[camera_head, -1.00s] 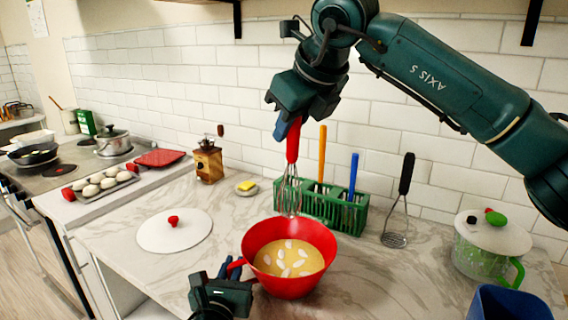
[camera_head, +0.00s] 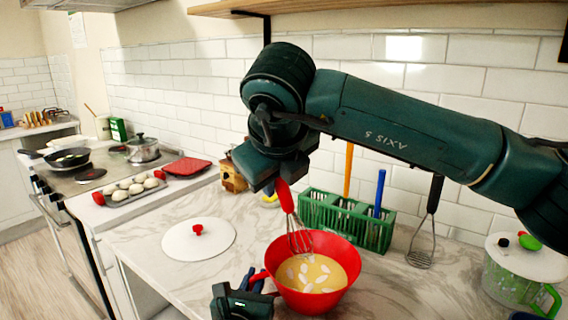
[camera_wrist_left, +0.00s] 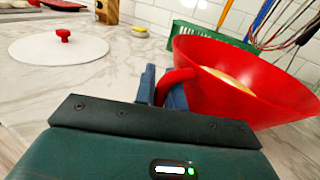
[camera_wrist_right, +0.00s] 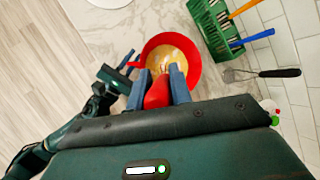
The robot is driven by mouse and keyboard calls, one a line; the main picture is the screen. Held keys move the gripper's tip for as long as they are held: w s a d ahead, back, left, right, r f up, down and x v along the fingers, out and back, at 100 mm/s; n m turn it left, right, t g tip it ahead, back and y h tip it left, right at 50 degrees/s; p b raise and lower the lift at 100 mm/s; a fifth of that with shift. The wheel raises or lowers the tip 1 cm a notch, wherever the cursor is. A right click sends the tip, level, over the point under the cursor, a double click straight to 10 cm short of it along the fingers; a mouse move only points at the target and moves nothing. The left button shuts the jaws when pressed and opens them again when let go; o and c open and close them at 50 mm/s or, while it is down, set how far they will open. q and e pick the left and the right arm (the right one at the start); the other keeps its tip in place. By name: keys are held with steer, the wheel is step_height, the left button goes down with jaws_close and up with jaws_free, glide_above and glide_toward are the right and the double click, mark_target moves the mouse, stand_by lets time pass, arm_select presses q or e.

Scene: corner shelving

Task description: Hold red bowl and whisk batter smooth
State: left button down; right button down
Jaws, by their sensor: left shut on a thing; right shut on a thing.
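The red bowl (camera_head: 342,247) stands on the marble counter and holds yellow batter (camera_head: 318,265) with several white lumps in it. My left gripper (camera_head: 254,278) is shut on the bowl's handle at its left side; the left wrist view shows the fingers (camera_wrist_left: 160,92) around the red handle (camera_wrist_left: 176,80). My right gripper (camera_head: 272,186) is above the bowl, shut on the red handle of the whisk (camera_head: 299,234). The whisk's wires reach down inside the bowl, with their tip at or just above the batter. In the right wrist view the whisk handle (camera_wrist_right: 157,93) sits between the fingers.
A green rack (camera_head: 318,208) with orange and blue handled tools stands behind the bowl. A white lid (camera_head: 190,243) lies left, and a lidded green pot (camera_head: 510,275) stands right. A stove (camera_head: 75,180) is far left.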

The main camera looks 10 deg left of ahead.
mark_target(292, 221)
steer(key=shift+w+d+f, duration=0.35)
steer(key=shift+w+f, duration=0.3)
steer(key=shift+f, duration=1)
steer(key=shift+w+d+f, duration=0.35)
steer(key=shift+w+f, duration=0.25)
steer(key=shift+f, duration=1.05)
steer(key=shift+w+d+f, duration=0.35)
steer(key=shift+w+f, duration=0.3)
steer(key=shift+f, duration=1)
